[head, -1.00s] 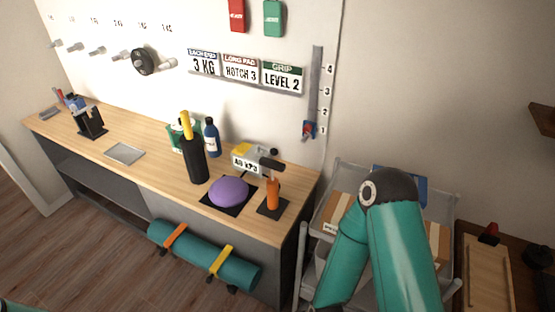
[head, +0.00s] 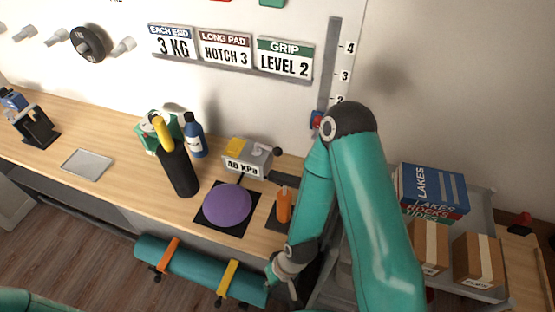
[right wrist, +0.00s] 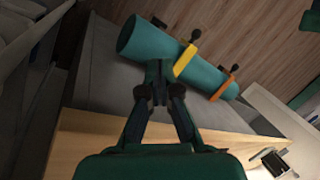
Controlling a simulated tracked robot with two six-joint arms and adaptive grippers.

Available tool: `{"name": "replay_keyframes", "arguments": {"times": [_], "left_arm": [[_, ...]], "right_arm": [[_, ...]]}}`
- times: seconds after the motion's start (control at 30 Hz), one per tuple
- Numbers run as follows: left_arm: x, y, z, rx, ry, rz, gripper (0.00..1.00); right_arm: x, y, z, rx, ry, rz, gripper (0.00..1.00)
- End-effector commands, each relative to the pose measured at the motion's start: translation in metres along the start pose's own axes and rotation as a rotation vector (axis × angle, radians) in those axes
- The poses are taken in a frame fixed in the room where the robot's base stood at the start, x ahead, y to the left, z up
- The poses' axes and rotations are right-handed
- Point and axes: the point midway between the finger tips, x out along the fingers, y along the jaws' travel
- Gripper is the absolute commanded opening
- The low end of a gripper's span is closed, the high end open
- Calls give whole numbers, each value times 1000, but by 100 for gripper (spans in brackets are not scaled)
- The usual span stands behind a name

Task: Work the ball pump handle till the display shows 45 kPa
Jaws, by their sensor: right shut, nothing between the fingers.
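The ball pump (head: 284,206) has an orange body on a dark base near the right end of the wooden bench. Its black handle (head: 283,178) shows above the body, beside my right arm, which hides part of the pump's right side. The display (head: 240,168) is a white panel on a grey and yellow unit behind the purple ball (head: 227,205); it seems to read 40 kPa, in small print. My right gripper (head: 282,286) is shut and empty, in front of the bench and apart from the pump. Its closed fingers (right wrist: 160,86) also show in the right wrist view. My left gripper is not in view.
A rolled teal mat (head: 200,268) with orange and yellow straps is along the bench front. A black holder with a yellow handle (head: 178,165) and a blue bottle (head: 194,135) stand left of the ball. Boxes (head: 478,260) and books (head: 432,190) are at right.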

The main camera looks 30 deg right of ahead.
Motion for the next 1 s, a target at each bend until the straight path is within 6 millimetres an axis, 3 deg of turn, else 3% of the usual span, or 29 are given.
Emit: {"name": "replay_keyframes", "arguments": {"times": [0.37,0.57,0.67,0.77,0.9,1.0], "left_arm": [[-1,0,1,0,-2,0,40],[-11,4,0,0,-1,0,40],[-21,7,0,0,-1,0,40],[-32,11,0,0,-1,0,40],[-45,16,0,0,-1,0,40],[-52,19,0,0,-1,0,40]], "right_arm": [[-1,0,-1,-2,0,0,0],[-28,-13,-31,-99,14,-9,0],[-64,-20,-62,-212,23,-5,0],[-114,-24,-96,-351,28,22,0],[-194,-23,-132,-529,24,94,0],[-248,-18,-147,-621,15,155,0]]}}
